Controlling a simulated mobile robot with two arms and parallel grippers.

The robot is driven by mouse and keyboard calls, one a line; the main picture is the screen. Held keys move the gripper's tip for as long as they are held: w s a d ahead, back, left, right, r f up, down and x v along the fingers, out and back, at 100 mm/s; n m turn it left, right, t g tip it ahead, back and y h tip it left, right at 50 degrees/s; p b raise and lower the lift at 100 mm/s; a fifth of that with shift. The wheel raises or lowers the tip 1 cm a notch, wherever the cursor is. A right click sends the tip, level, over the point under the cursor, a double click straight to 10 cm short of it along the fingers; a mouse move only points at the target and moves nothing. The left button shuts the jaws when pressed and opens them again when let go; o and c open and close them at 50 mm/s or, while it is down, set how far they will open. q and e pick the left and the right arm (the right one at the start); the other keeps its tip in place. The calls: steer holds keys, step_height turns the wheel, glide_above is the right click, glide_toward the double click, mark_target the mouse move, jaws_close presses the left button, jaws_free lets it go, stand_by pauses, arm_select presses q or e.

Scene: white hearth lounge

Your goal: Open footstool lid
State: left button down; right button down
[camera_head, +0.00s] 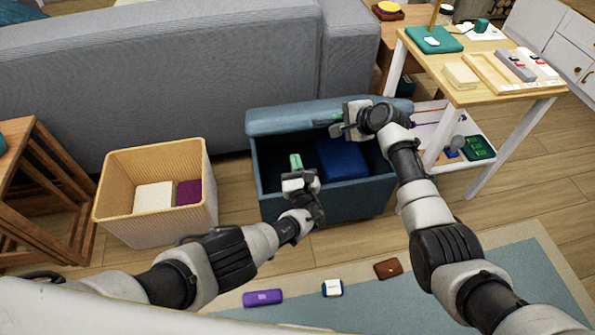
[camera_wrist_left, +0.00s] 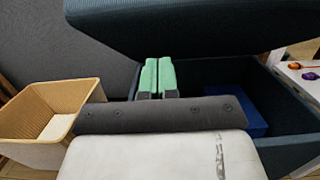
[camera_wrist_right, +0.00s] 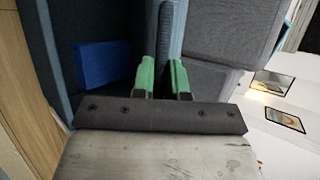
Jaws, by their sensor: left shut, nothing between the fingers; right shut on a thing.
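The blue footstool (camera_head: 330,205) stands in the middle of the head view, in front of the grey sofa. Its lid (camera_head: 285,117) is raised along the sofa side, and the dark inside shows with a blue item (camera_head: 342,158) in it. The lid also hangs over the opening in the left wrist view (camera_wrist_left: 190,22). My right gripper (camera_head: 340,131) is shut on the lid's edge; in the right wrist view its green fingers (camera_wrist_right: 163,78) lie on either side of the edge. My left gripper (camera_head: 296,162) is shut and empty, over the footstool's near part.
A tan woven basket (camera_head: 150,222) with a white and a purple item stands left of the footstool. A wooden side table (camera_head: 460,95) stands at the right. A purple item (camera_head: 263,297), a white-and-blue item (camera_head: 332,288) and a brown wallet-like item (camera_head: 388,268) lie on the rug.

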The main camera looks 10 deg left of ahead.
mark_target(290, 133)
arm_select(q)
steer(key=shift+w+a+r, duration=0.2)
steer(key=shift+w+r, duration=0.4)
steer(key=shift+w+a+r, duration=0.25)
steer(key=shift+w+r, duration=0.35)
steer(key=shift+w+a+r, duration=0.2)
steer(key=shift+w+r, duration=0.4)
